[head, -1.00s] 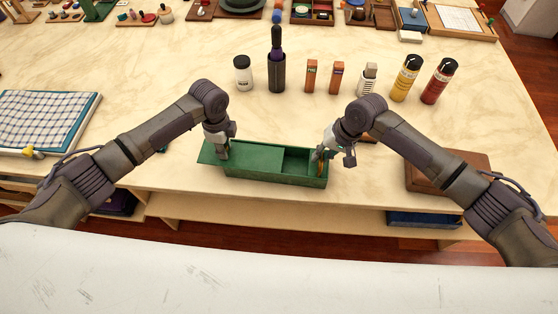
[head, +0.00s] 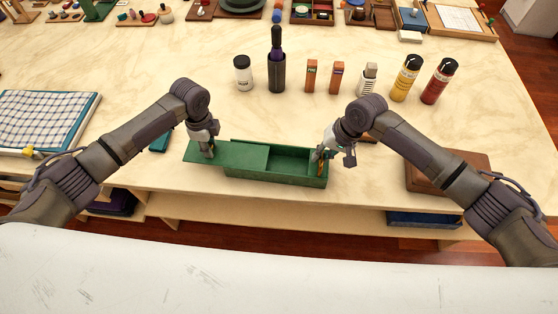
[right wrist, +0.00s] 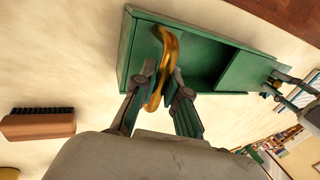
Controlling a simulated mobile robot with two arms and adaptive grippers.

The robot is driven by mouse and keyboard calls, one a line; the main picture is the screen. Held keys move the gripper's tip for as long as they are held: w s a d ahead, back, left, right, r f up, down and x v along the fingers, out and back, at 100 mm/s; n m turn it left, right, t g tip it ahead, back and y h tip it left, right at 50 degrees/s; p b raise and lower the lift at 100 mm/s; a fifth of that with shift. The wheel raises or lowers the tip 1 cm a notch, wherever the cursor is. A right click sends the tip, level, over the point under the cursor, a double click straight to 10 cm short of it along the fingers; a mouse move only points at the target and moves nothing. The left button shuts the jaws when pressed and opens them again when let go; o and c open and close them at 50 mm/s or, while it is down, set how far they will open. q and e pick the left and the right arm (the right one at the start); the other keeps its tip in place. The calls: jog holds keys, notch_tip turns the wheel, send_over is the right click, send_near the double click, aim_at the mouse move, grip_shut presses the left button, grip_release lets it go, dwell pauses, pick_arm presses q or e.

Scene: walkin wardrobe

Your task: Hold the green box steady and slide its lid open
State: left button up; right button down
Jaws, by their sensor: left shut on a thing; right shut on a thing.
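The green box (head: 275,176) lies near the table's front edge; its right part is open and looks empty. Its green lid (head: 243,155) sticks out past the box's left end. My left gripper (head: 208,153) is shut on the lid near its left end. My right gripper (head: 320,161) is shut on the brass handle at the box's right end. In the right wrist view, the fingers of my right gripper (right wrist: 160,88) close around the curved brass handle (right wrist: 168,48), and the lid (right wrist: 257,72) covers part of the box (right wrist: 135,50).
A jar (head: 243,75), a dark bottle (head: 277,72), small orange boxes and yellow and red cans stand behind the box. A brown case (head: 448,172) lies to the right, a checked cloth (head: 45,118) to the left. A small teal item (head: 160,139) lies by my left arm.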

pick_arm(q)
jog(key=shift+s+a+f, duration=0.1)
jog(key=shift+a+f, duration=0.05)
jog(key=shift+a, duration=0.5)
jog(key=shift+s+a+f, duration=0.1)
jog(key=shift+a+f, duration=0.05)
jog(key=shift+a, duration=0.45)
pick_arm(e)
jog(key=shift+d+f, duration=0.1)
jog(key=shift+d, duration=0.05)
pick_arm(q)
jog(key=o, duration=0.9)
jog(key=shift+o, duration=0.2)
jog(key=shift+w, duration=0.1)
jog(key=shift+w+r, duration=0.15)
jog(key=shift+r, duration=0.05)
jog(key=shift+r, duration=0.5)
jog(key=shift+d+r, duration=0.1)
jog(key=shift+r, duration=2.95)
pick_arm(e)
jog(key=c, duration=1.1)
grip_release()
jog(key=shift+w+a, duration=0.1)
jog(key=shift+a, duration=0.1)
jog(key=shift+c, duration=0.2)
